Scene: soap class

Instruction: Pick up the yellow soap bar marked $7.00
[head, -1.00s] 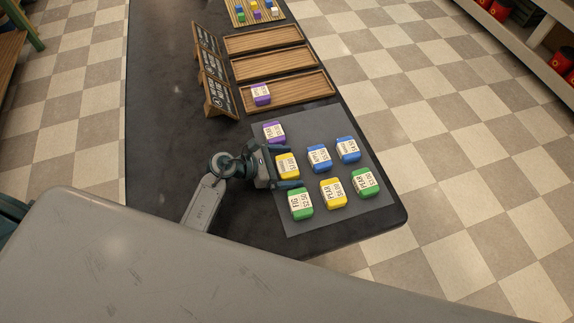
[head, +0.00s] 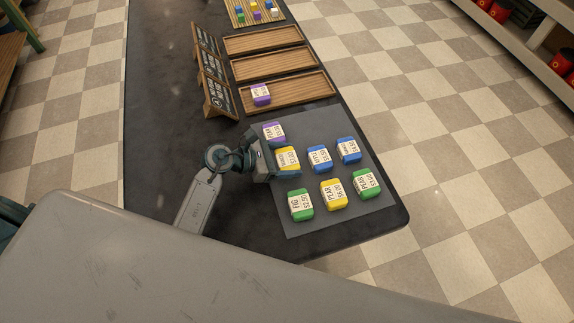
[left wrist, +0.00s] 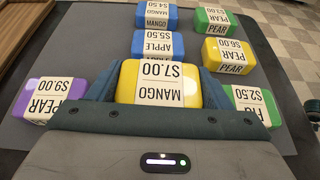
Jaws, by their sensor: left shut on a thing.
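The yellow soap bar (head: 289,159) is labelled mango, $7.00, and the label reads clearly in the left wrist view (left wrist: 158,85). It is at the left side of the grey mat (head: 331,219). My left gripper (head: 282,160) is shut on it, with one finger along each side. Whether the bar touches the mat or is slightly raised, I cannot tell. A second yellow bar (head: 333,194) is labelled pear, $6.00, and lies on the mat, apart from my gripper. My right gripper is not in view.
Near the held bar lie a purple bar (head: 273,132), a green $2.50 bar (head: 300,204) and a blue $5.50 bar (head: 319,159). Another blue bar (head: 348,150) and green bar (head: 366,184) are at the right. Wooden trays (head: 305,91) and chalkboard signs (head: 213,77) stand beyond.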

